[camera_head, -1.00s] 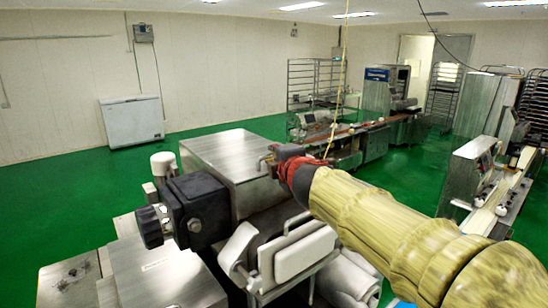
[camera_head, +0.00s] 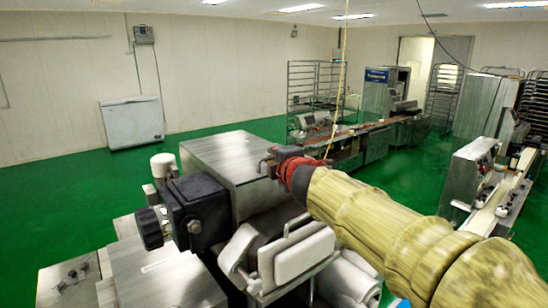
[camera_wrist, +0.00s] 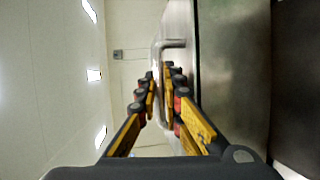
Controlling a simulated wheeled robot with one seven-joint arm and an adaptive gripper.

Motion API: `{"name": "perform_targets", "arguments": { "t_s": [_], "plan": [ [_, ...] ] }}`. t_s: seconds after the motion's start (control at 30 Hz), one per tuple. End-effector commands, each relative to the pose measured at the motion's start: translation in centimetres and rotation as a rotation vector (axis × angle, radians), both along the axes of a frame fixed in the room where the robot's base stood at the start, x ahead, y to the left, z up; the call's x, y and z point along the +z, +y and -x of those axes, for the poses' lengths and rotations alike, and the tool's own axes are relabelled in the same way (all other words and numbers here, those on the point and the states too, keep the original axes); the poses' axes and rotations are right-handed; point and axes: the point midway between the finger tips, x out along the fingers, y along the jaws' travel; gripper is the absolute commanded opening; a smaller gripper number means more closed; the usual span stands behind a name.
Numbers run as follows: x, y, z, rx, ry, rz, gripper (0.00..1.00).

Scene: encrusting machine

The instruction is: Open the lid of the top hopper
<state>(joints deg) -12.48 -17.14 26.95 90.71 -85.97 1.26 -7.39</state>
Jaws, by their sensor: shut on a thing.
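The top hopper (camera_head: 245,200) is a box-shaped metal housing on the machine, left of my arm in the head view. Its flat brushed-metal lid (camera_head: 225,155) looks level and down on the box. A bent metal handle (camera_wrist: 174,43) stands out from the lid's side in the wrist view. My gripper (camera_wrist: 163,78) has its yellow and black fingers on both sides of this handle and is shut on it. In the head view my gripper (camera_head: 276,160) is at the right edge of the lid, small and partly hidden by my wrist.
A black motor block with a knob (camera_head: 195,205) sits left of the hopper. A white padded part (camera_head: 300,255) is below my arm. A conveyor line (camera_head: 370,135), racks and a white chest freezer (camera_head: 132,122) stand farther back. Green floor is open at left.

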Motion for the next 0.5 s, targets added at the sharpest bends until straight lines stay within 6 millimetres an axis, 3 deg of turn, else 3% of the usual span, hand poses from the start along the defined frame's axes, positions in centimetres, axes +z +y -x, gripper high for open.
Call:
{"name": "perform_targets", "arguments": {
  "t_s": [0.5],
  "plan": [
    [-0.24, 0.48, -0.68, 0.001, 0.003, 0.001, 0.00]
  ]
}}
